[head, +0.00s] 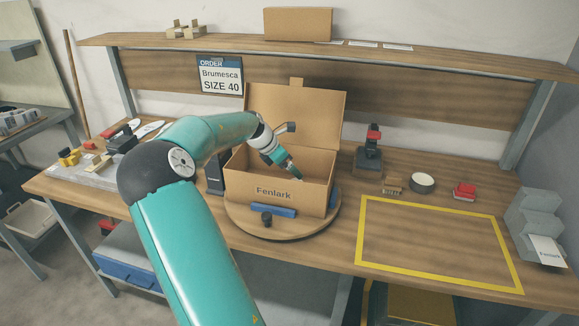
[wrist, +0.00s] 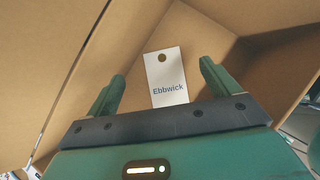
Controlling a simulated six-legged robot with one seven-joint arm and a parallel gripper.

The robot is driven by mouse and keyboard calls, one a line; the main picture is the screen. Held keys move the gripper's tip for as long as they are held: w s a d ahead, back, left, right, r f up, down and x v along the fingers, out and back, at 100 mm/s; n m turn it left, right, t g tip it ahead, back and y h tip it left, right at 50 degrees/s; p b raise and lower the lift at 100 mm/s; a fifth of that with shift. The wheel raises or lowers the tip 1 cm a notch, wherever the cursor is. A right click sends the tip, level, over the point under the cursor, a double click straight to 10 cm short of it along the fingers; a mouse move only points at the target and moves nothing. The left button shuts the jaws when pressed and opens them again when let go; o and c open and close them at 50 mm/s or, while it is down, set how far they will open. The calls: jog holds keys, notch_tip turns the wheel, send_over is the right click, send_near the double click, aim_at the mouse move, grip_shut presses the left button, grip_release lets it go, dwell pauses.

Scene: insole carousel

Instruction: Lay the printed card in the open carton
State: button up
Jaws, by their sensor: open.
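The open carton (head: 315,200), marked "Fenlark" on its front, stands on a round wooden turntable (head: 240,219) with its lid raised at the back. My gripper (head: 296,174) reaches down into the carton's opening. In the wrist view my gripper (wrist: 161,80) is open, its two fingers apart. A white card (wrist: 167,77) printed "Ebbwick", with a round hole near its top, shows between and beyond the fingers, inside the carton; whether it touches them I cannot tell. Another white card (head: 546,251), printed "Fenlark", rests on a grey stepped holder (head: 533,213) at the far right.
A yellow-taped rectangle (head: 437,203) on the bench is empty. A dark stand with a red top (head: 370,155), a brush (head: 392,184), a tape roll (head: 423,183) and a red block (head: 464,191) lie behind it. An order sign (head: 219,75) reads "Brumesca SIZE 40".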

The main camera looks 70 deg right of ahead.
jog(key=v, duration=1.2)
jog(key=shift+a+r, duration=0.2)
jog(key=shift+r, duration=0.1)
jog(key=shift+w, duration=0.1)
jog(key=w+a+r+m+t+y, duration=0.1)
jog(key=w+a+m+t+y, duration=0.15)
jog(key=a, duration=1.15)
jog(key=w+a+m+t+y, duration=0.1)
jog(key=w+a+m+t, duration=0.3)
jog(key=a, duration=1.1)
jog(key=s+a+m+t+y, duration=0.1)
jog(key=s+a, duration=0.4)
jog(key=a, duration=0.7)
jog(key=s+a+m+t+y, duration=0.1)
jog(key=s+a, duration=0.4)
jog(key=a, duration=0.7)
jog(key=shift+s+a+f+m+t, duration=0.3)
jog(key=shift+m+t, duration=0.35)
jog(key=shift+m, duration=0.5)
